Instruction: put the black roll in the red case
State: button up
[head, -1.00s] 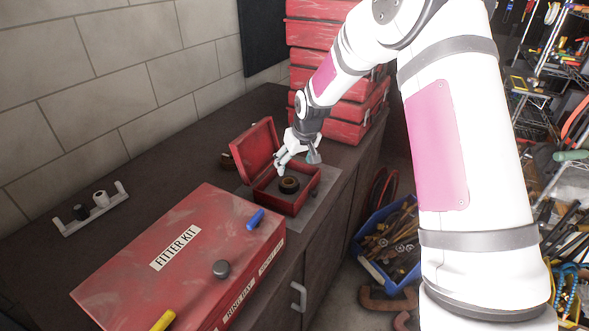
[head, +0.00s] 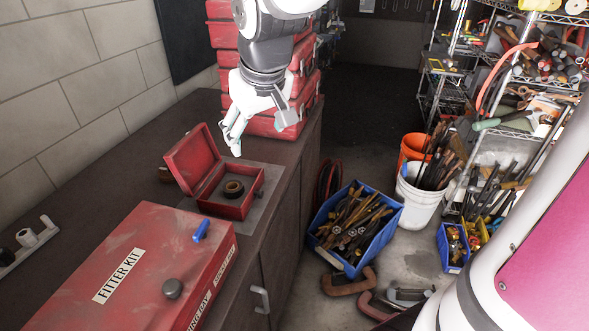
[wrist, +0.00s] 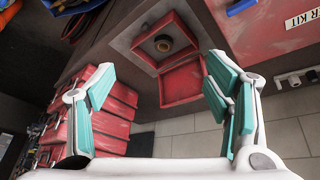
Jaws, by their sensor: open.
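The black roll (head: 233,189), a dark ring with a brownish centre, lies inside the small open red case (head: 247,208). The case stands on a grey mat on the dark bench, its lid tilted up at the left. In the wrist view the roll (wrist: 163,43) shows in the case, apart from the case walls. My gripper (head: 260,136) is open and empty, raised above and beyond the case, clear of it. In the wrist view the gripper (wrist: 160,82) has its teal-padded fingers spread wide, with nothing between them.
A large red FITTER KIT box (head: 140,262) stands in front of the case, with a blue cylinder (head: 201,230) and a grey knob (head: 172,288) on top. Stacked red boxes (head: 311,85) stand behind. A white holder (head: 30,237) is at left.

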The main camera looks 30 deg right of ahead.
jog(key=s+r+m, duration=0.1)
jog(key=s+r, duration=0.1)
jog(key=s, duration=1.7)
jog(key=shift+s+a+t+y, duration=0.2)
jog(key=shift+a+t+y, duration=0.05)
jog(key=shift+t+y, duration=0.05)
